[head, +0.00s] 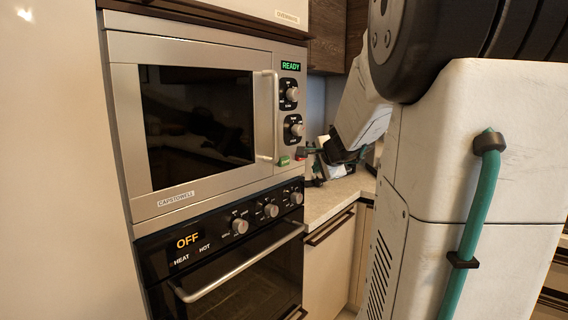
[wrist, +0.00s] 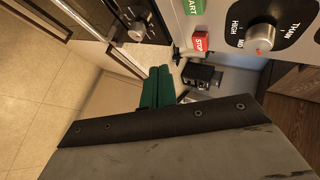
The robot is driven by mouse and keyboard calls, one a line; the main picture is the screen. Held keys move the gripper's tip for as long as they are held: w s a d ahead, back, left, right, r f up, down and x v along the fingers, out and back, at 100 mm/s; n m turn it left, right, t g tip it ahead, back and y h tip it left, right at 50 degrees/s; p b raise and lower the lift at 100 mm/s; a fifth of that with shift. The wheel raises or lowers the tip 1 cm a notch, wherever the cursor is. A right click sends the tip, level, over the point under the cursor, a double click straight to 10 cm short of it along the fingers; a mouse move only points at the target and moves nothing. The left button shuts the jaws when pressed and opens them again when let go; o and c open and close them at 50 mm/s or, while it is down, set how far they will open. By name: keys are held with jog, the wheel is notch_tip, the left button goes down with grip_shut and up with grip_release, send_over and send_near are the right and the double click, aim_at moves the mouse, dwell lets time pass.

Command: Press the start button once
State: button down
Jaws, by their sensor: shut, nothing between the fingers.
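The green start button (head: 284,160) is at the lower right of the microwave (head: 160,200), which has a closed door and a display (head: 290,65) reading READY. It also shows at the top edge of the wrist view (wrist: 193,6), partly cut off. The red stop button (head: 300,154) is beside it and shows whole in the wrist view (wrist: 200,42). My gripper (head: 311,149) is close to the stop button in the head view. Its green fingers (wrist: 158,86) are together and empty in the wrist view, apart from the start button there. I cannot tell the exact gap.
Below the microwave is an oven (head: 225,235) with knobs, a protruding handle and an OFF display. A counter (head: 335,190) runs to the right with a dark appliance (wrist: 200,74) on it. My arm hides much of the right side.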

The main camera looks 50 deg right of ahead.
aim_at(284, 161)
jog(key=w, duration=0.8)
jog(key=shift+w+a, duration=0.2)
jog(key=shift+a, duration=0.15)
dwell(1.7)
jog(key=shift+w, duration=0.45)
